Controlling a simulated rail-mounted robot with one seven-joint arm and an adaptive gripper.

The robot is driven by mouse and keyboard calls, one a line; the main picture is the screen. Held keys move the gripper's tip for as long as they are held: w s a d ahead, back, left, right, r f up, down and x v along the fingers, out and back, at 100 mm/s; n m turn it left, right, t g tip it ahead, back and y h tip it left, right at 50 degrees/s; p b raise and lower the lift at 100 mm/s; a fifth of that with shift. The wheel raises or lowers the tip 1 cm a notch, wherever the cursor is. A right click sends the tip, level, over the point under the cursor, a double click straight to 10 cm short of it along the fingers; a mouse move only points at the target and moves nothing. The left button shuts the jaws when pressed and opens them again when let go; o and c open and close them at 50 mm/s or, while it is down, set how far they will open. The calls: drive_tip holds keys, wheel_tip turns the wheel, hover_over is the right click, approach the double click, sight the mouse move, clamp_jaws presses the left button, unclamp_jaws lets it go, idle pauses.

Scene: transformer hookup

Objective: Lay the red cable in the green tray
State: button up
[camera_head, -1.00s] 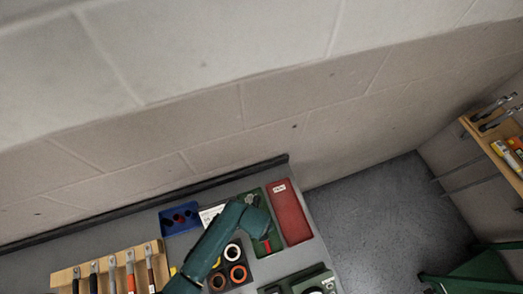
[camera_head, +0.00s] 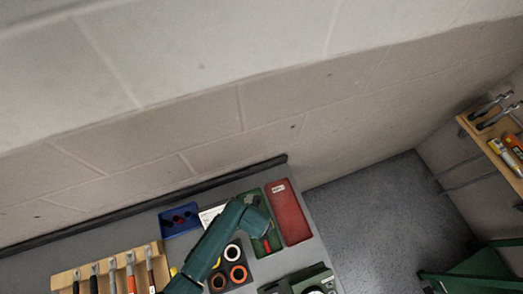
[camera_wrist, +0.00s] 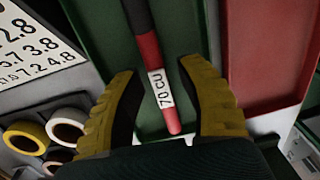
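The red cable (camera_wrist: 148,52) carries a white "70 CU" label and a black band. In the wrist view it lies lengthwise within the outline of the green tray (camera_wrist: 190,28); whether it touches the tray floor is hard to tell. My gripper (camera_wrist: 158,80) is open, with a yellow-padded finger on each side of the cable and visible gaps between. In the head view my arm covers much of the green tray (camera_head: 272,246), and a short piece of the red cable (camera_head: 267,245) shows beside the wrist.
A red tray (camera_head: 288,212) lies directly right of the green one. Tape rolls (camera_head: 236,272) and a white number card (camera_head: 208,215) are on the left. A blue bin (camera_head: 179,219), a wooden tool rack (camera_head: 90,272) and a green device (camera_head: 305,283) stand around.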

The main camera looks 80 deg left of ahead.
drive_tip(key=shift+r, duration=0.1)
wheel_tip(320, 180, up, 7)
drive_tip(key=p, duration=0.7)
drive_tip(key=shift+p, duration=0.3)
idle(0.6)
